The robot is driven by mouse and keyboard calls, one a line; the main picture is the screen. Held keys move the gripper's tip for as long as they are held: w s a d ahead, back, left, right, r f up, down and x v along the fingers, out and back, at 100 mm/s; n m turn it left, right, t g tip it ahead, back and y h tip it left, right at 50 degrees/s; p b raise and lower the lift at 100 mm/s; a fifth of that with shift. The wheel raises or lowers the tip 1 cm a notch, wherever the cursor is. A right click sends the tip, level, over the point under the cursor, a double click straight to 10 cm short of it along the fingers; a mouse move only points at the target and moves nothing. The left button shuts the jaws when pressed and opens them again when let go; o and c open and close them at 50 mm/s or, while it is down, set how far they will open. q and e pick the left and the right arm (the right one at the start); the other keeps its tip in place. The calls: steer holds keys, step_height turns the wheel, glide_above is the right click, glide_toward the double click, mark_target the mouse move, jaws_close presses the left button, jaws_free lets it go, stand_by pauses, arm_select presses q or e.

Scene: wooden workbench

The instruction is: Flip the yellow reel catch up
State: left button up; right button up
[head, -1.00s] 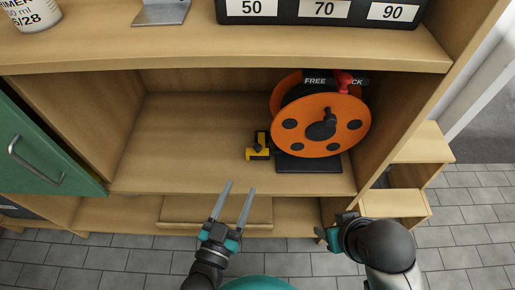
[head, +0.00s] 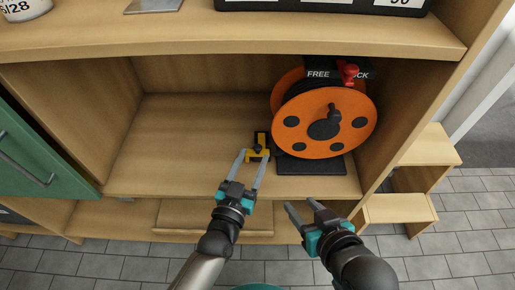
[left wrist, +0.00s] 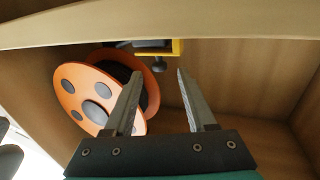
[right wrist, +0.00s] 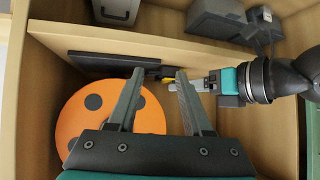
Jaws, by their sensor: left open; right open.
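The yellow catch (head: 257,154) with a black part sits on the shelf floor at the left foot of the orange reel (head: 318,124). It also shows in the left wrist view (left wrist: 177,47) beyond my fingers, and small in the right wrist view (right wrist: 166,79). My left gripper (head: 253,156) is open, its fingertips at either side of the catch in the head view; whether they touch it I cannot tell. My right gripper (head: 301,204) is open and empty in front of the shelf's front edge, below the reel. The reel also shows in the right wrist view (right wrist: 90,115).
The reel stands on a black base plate (head: 310,166). A red lever (head: 348,72) sits on a dark strip lettered "FREE" above the reel. The upper shelf board (head: 200,40) overhangs the bay. The shelf floor left of the catch is clear.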

mark_target(256, 150)
arm_select(q)
steer(key=shift+b+x, duration=0.55)
steer(key=shift+x, duration=0.8)
steer(key=shift+b+x, duration=0.35)
steer(key=shift+x, duration=0.5)
arm_select(e)
steer(key=shift+w+a+r+t+y, duration=0.1)
steer(key=shift+a+r+t+y, duration=0.2)
steer(key=shift+a+t, duration=0.25)
steer(key=shift+w+a+r+t+y, duration=0.15)
steer(key=shift+a+t+y, duration=0.2)
steer(key=shift+a+t, duration=0.25)
steer(key=shift+w+a+r+t+y, duration=0.1)
steer(key=shift+a+r+t+y, duration=0.2)
steer(key=shift+a+t, duration=0.25)
arm_select(q)
steer(key=shift+c, duration=0.3)
jaws_close()
